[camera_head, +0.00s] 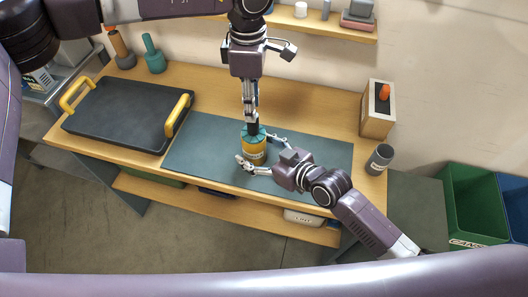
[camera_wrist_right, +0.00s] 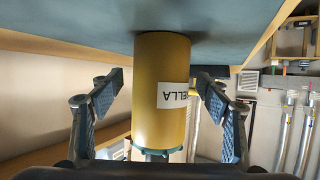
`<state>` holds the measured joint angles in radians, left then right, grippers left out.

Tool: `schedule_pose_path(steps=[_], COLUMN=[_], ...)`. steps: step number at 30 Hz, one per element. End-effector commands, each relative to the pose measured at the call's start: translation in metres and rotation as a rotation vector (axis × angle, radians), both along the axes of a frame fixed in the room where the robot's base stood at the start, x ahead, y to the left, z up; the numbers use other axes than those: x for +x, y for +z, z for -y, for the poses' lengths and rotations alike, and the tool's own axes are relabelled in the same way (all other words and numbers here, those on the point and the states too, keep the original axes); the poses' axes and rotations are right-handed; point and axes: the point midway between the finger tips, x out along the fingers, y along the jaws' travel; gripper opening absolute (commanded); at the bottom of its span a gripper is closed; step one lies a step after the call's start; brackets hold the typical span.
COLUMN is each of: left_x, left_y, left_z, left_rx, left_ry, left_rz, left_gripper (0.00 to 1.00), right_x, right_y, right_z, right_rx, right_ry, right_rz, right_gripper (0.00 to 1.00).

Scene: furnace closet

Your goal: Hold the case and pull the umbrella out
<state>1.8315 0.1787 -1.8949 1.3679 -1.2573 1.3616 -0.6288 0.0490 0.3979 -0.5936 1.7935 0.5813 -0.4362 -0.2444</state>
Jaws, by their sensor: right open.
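The case is a yellow-orange cylinder (camera_head: 254,152) with a teal rim, standing on the dark mat of the workbench. A dark piece, seemingly the umbrella's handle (camera_head: 252,128), shows at the case's top; the rest of the umbrella is hidden. My left gripper (camera_head: 251,118) points down at this piece from above, seen narrow, so its grip is unclear. My right gripper (camera_head: 262,157) is open, with one finger on each side of the case. Gaps show between fingers and case in the wrist view (camera_wrist_right: 162,98).
A black tray with yellow handles (camera_head: 120,115) lies on the left of the bench. A wooden box (camera_head: 377,108) and a grey canister (camera_head: 379,159) stand at the right end. Green and blue bins (camera_head: 472,205) are farther right.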

Motion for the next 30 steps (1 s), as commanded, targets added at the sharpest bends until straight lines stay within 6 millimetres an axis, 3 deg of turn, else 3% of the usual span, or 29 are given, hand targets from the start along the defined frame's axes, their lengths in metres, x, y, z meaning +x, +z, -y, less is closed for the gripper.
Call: schedule_pose_path(steps=[10, 24, 25, 30], left_x=[0.0, 0.0, 0.0, 0.0], left_y=[0.0001, 0.0001, 0.0001, 0.0001], left_z=[0.0002, 0.0001, 0.0001, 0.0001], left_rx=[0.0, 0.0, 0.0, 0.0], left_ry=[0.0, 0.0, 0.0, 0.0], left_rz=[0.0, 0.0, 0.0, 0.0], left_gripper=[0.29, 0.29, 0.29, 0.29], right_x=[0.0022, 0.002, 0.0021, 0.002], right_y=[-0.0013, -0.0014, -0.0014, -0.0014], right_z=[-0.0025, -0.0022, -0.0022, -0.0021], right_rx=[0.0, -0.001, -0.001, -0.001], right_ry=[0.001, 0.0, 0.0, 0.0], right_rz=[0.0, 0.001, 0.001, 0.001], right_gripper=[0.68, 0.16, 0.48, 0.29])
